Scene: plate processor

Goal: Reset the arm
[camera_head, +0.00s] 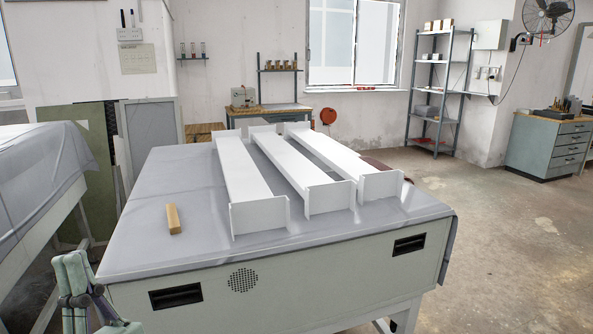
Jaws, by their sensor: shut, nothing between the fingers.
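My gripper (76,268) shows at the lower left edge of the head view, as pale grey-green fingers pointing up. Its fingers are close together, with nothing seen between them. It is in front of the left end of a large worktable (165,240) covered with a grey sheet, and appears apart from it. The rest of my arm is mostly cut off by the bottom of the picture.
Several long white I-shaped beams (245,180) lie on the worktable. A small wooden block (173,219) lies near its left edge. Another covered table (35,165) stands at the left. Open floor (520,240) lies to the right.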

